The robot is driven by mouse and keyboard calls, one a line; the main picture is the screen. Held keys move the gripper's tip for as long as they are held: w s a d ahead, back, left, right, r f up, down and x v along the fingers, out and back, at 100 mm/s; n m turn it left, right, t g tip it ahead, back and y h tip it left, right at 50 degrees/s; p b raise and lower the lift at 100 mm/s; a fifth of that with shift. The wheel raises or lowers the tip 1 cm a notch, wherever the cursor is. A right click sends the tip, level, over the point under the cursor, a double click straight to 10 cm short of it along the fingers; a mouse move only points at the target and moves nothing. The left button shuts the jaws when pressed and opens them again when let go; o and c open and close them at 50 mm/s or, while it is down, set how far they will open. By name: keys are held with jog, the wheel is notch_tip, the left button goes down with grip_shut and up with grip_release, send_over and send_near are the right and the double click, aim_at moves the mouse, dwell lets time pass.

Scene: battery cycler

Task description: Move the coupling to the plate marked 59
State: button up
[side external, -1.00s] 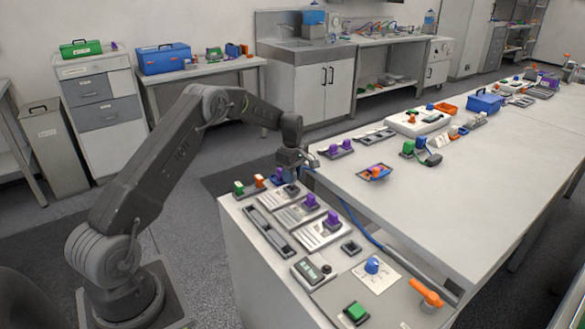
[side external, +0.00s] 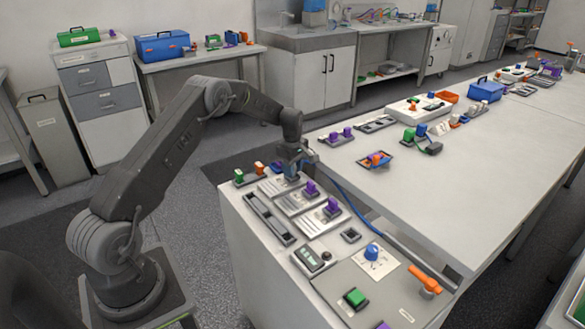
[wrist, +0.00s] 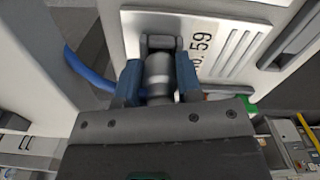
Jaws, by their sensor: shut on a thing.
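My gripper (wrist: 160,85) is shut on the coupling (wrist: 158,72), a grey cylinder between two blue fingertips in the wrist view. A dark forked piece (wrist: 160,43) shows just beyond it; I cannot tell if it belongs to the coupling. The plate marked 59 (wrist: 228,35) is light grey with slots and lies just beyond the fingers. In the side view my gripper (side external: 291,170) is low over the far end of the row of plates, by the rearmost slotted plate (side external: 272,187). The coupling is mostly hidden there, and contact with the plate cannot be told.
Two more slotted plates carry purple blocks (side external: 310,188) and (side external: 333,205) close to my gripper. Green (side external: 239,175) and orange (side external: 259,168) blocks stand to its left. A blue cable (side external: 350,212) runs along the bench edge. The large table (side external: 470,185) has free room.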

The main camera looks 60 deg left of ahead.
jog(key=shift+f, duration=0.1)
jog(key=o, duration=1)
notch_tip(320, 180, up, 13)
jog(key=s+d+r+m+t, duration=0.1)
jog(key=s+d+r+m, duration=0.35)
jog(key=d+r, duration=0.55)
jog(key=s+d+r+m+t, duration=0.2)
jog(key=s+d+r+m, duration=0.3)
jog(key=s, duration=0.3)
jog(key=s+d+r+m+t, duration=0.1)
jog(key=s+d+r+m, duration=0.2)
jog(key=s+d+m, duration=0.45)
jog(key=s+d+f+m, duration=0.1)
jog(key=s, duration=0.3)
jog(key=s+d+f+m+t, duration=0.1)
jog(key=s+d+f, duration=0.1)
jog(key=s, duration=0.2)
jog(key=s+d+f+m, duration=0.1)
jog(key=s+m, duration=0.1)
jog(key=s, duration=0.2)
jog(key=shift+s+d+f+t, duration=0.1)
jog(key=shift+d+f+t, duration=0.1)
jog(key=shift+d+t, duration=0.15)
